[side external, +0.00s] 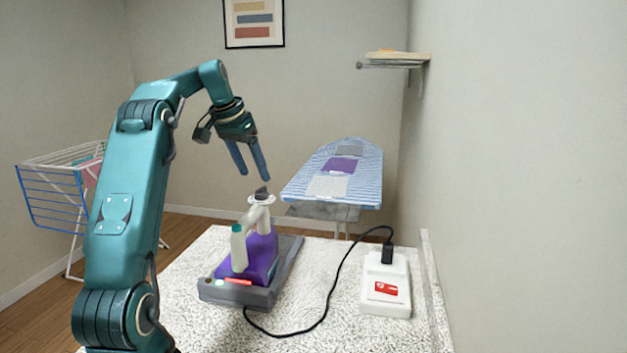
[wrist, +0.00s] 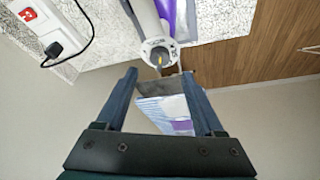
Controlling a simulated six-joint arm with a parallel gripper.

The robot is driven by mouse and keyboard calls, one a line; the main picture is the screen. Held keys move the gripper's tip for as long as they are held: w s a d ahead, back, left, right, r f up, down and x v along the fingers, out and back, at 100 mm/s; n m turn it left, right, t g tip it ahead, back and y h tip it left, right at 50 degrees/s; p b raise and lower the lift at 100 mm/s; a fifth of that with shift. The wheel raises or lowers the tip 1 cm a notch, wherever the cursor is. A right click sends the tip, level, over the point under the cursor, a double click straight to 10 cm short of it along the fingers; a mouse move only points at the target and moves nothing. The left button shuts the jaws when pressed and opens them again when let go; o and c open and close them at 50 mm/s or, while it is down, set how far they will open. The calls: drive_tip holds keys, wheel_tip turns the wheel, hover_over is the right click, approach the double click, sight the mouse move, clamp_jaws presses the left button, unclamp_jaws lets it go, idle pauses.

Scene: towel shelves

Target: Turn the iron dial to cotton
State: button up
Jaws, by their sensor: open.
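The iron (side external: 261,252) is purple with a white handle and rests on a dark grey base on the speckled counter. A white round dial (side external: 262,200) with a dark knob sits at the upper end of its handle. The dial (wrist: 158,52) also shows in the wrist view, end on, just beyond and between the fingertips; its markings are too small to read. My gripper (side external: 256,175) is open and empty, its fingers pointing down just above the dial. In the wrist view, my gripper (wrist: 159,76) has its two blue fingers spread apart.
A black cord (side external: 327,300) curves across the counter (side external: 345,335) to a white socket block (side external: 386,288) with a red switch. A striped ironing board (side external: 365,180) stands behind, with a drying rack (side external: 45,190) at the left and a wall shelf (side external: 390,65) at the upper right.

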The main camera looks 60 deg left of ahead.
sight(261, 188)
drive_tip(key=shift+x, duration=2.5)
clamp_jaws()
